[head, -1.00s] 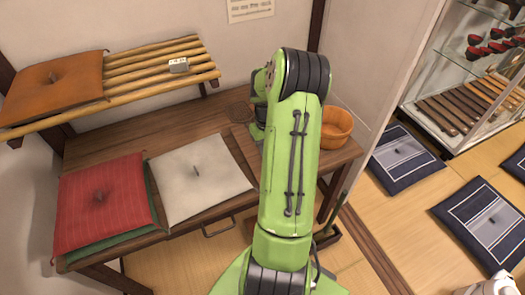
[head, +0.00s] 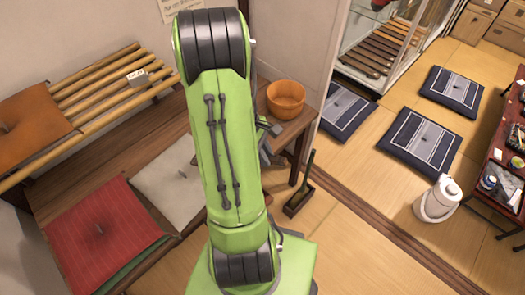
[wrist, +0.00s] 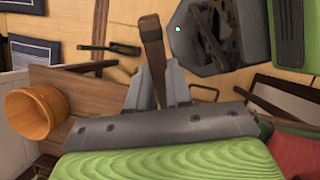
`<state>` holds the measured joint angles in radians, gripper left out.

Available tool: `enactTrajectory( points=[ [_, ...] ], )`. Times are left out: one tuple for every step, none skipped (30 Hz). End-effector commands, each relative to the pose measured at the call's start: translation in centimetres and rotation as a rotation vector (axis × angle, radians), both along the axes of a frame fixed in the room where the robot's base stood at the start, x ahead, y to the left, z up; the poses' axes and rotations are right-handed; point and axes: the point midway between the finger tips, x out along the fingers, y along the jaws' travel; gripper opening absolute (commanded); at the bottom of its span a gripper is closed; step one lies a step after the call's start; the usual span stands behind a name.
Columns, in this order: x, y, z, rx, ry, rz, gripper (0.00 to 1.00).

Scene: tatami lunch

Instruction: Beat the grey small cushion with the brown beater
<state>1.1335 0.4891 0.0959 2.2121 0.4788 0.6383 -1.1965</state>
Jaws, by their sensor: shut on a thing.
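A plain pale grey cushion (head: 172,182) lies on the wooden bench, partly hidden behind my arm in the head view. In the wrist view my gripper (wrist: 157,88) is shut on the brown handle of the beater (wrist: 151,42). The handle sticks up from between the fingers toward the top of that picture. The rest of the beater is not clearly visible. In the head view my arm hides the gripper's fingertips, and the beater does not show.
A red cushion (head: 98,232) lies beside the grey one. An orange-brown cushion (head: 25,135) is on the slatted shelf (head: 115,80). An orange wooden tub (head: 286,98) stands on the bench's right end.

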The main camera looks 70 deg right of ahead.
Motion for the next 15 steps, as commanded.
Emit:
enactTrajectory(
  points=[
    [0.1, 0.1, -2.9, 0.004, 0.002, 0.002, 0.0],
    [0.1, 0.1, -3.8, 0.003, 0.002, 0.002, 0.0],
    [0.1, 0.1, -4.9, 0.003, 0.002, 0.001, 0.0],
    [0.1, 0.1, -5.7, 0.003, 0.002, 0.002, 0.0],
    [0.1, 0.1, -6.6, 0.003, 0.002, 0.002, 0.0],
    [0.2, 0.1, -6.9, 0.002, 0.0, 0.001, 0.0],
    [0.1, 0.1, -6.3, 0.001, 0.0, 0.001, 0.0],
    [0.1, 0.1, -5.9, 0.001, -0.001, 0.001, 0.0],
    [0.1, 0.1, -5.4, 0.0, -0.001, 0.001, 0.0],
    [0.1, 0.1, -4.9, 0.0, -0.001, 0.001, 0.0],
    [0.1, 0.0, -4.2, 0.0, -0.001, 0.001, 0.0],
    [0.1, 0.0, -3.2, -0.001, -0.001, 0.001, 0.0],
    [0.1, 0.0, -2.4, -0.001, -0.001, 0.001, 0.0],
    [0.0, 0.0, -1.6, -0.001, 0.0, 0.001, 0.0],
    [0.0, -0.1, -0.7, -0.001, 0.0, 0.0, 0.0]
  ],
)
